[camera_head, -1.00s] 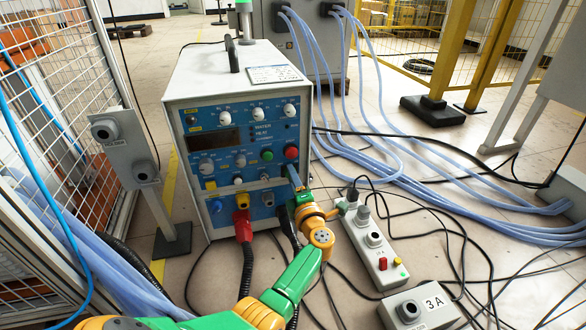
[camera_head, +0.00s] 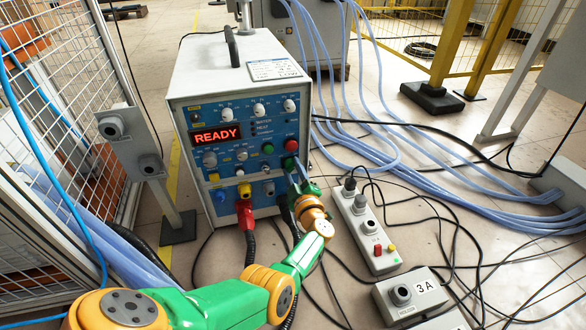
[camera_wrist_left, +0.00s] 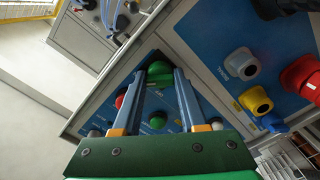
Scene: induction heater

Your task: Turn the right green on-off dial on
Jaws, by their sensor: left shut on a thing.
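The white heater box with a blue front panel (camera_head: 212,107) stands in the middle of the head view. Its display (camera_head: 215,134) is lit and reads READY in red. The right green on-off dial (camera_head: 289,163) is at the panel's right edge, partly covered by my fingers. My left gripper (camera_head: 297,167) reaches it from the front right and is shut on it. In the left wrist view, the two fingertips (camera_wrist_left: 160,74) close on the green dial (camera_wrist_left: 159,69). A round green button (camera_wrist_left: 157,120) shows between the fingers, apart from them. My right gripper is not in view.
A red plug (camera_head: 245,215) with a black cable hangs from the panel's lower front. A grey post panel (camera_head: 133,143) stands at left.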

